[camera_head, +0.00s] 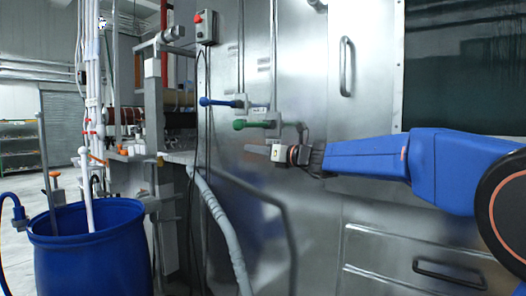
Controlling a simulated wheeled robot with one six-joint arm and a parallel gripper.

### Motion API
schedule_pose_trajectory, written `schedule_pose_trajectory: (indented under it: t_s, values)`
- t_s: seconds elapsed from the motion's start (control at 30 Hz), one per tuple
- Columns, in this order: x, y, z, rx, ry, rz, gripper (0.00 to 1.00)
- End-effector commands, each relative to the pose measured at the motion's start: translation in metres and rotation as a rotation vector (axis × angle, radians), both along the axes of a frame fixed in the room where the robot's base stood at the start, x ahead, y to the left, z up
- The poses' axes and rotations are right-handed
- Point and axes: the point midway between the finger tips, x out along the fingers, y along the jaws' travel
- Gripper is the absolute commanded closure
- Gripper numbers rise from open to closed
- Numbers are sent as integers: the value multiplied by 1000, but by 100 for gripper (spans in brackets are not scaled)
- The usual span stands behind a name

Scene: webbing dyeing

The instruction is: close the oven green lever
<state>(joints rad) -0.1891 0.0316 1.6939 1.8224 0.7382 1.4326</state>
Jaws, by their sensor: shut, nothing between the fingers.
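The green lever (241,125) is on the metal oven's side wall, at the middle of the head view. Its green handle points left, and its grey valve body sits to the right of it. My gripper (256,150) comes in from the right on my blue arm, a little below and to the right of the green handle. Its fingers point left and look shut and empty. Whether the fingertips touch the lever cannot be told; they appear apart from it. A blue lever (215,102) points left just above the green one.
A blue barrel (92,255) with poles in it stands at lower left. Grey hoses and black cables hang left of the levers. A control box with a red button (205,26) is above. The oven door has a vertical handle (346,66); a drawer handle (448,274) is lower right.

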Motion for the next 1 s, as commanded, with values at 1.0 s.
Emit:
schedule_pose_trajectory:
  t_s: [1.0]
  values:
    - [30, 28, 41, 1, 2, 0, 100]
